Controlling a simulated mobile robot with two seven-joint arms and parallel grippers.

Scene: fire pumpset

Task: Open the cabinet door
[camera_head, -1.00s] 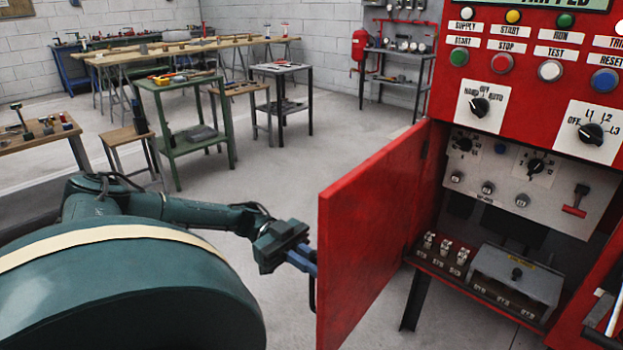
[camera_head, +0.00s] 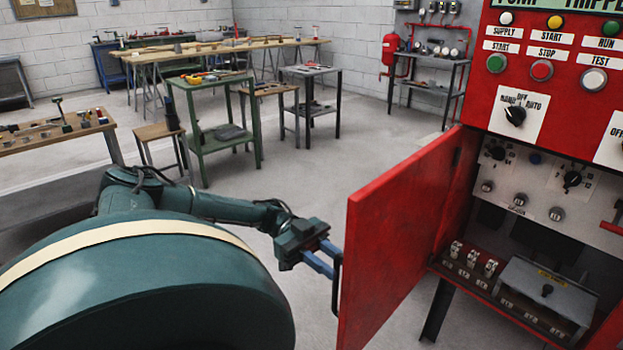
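The red cabinet door (camera_head: 400,240) stands swung wide open on the left side of the red pump cabinet (camera_head: 560,80). Its black handle (camera_head: 337,292) shows at the door's free edge, on the outer face. My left gripper (camera_head: 334,265) is at this handle, its two blue fingers reaching to the handle's upper part. The fingers look apart, but whether they clamp the handle is unclear. My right gripper is not in view.
The cabinet interior shows a grey panel with knobs and a grey box (camera_head: 545,290). A green table (camera_head: 215,135), a small dark table (camera_head: 311,75) and long workbenches stand behind. The floor between the door and the tables is clear.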

